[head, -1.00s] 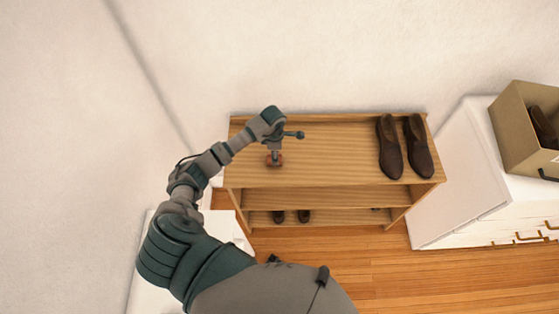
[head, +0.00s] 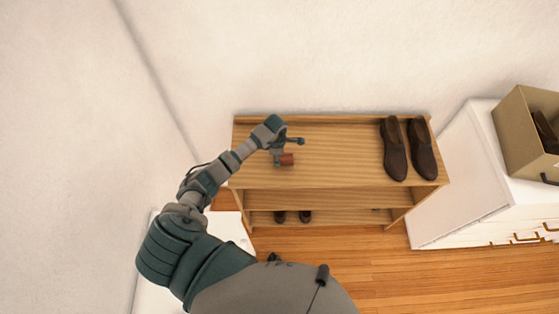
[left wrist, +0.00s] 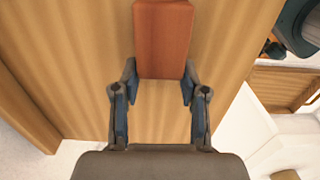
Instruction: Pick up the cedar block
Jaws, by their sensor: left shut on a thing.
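The cedar block (head: 287,159) is a small reddish-brown block over the left part of the wooden shelf unit's top (head: 335,150). My left gripper (head: 279,157) is shut on it. In the left wrist view the block (left wrist: 163,38) sits between the fingertips of my left gripper (left wrist: 160,78), with its far end cut off by the top edge. Wood grain lies behind it. I cannot tell for certain how far the block is above the board. My right gripper is in neither view.
A pair of brown shoes (head: 409,150) stands on the right end of the shelf top. More dark shoes (head: 292,216) are on a lower shelf. A white cabinet (head: 470,170) with a cardboard box (head: 512,135) stands at right. The shelf's middle is clear.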

